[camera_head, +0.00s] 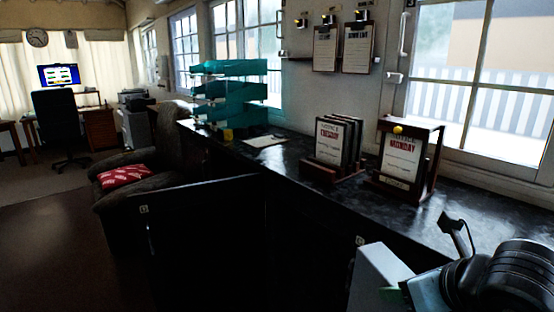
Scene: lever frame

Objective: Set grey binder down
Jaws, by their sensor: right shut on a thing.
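The grey binder (378,268) is a pale, box-like thing at the bottom right, partly cut off by the lower edge of the picture. My right gripper (418,283) comes in from the lower right and is shut on the binder. Its fingertips are mostly hidden. The binder shows in front of the near edge of the dark counter (285,160); I cannot tell whether it touches the counter. My left gripper is not in view.
A wooden holder with upright clipboards (338,143) and a second wooden stand (401,160) occupy the counter. Teal trays (230,95) and a paper sheet (264,141) lie farther left. Counter right of the stands looks clear. An armchair (168,150) stands left.

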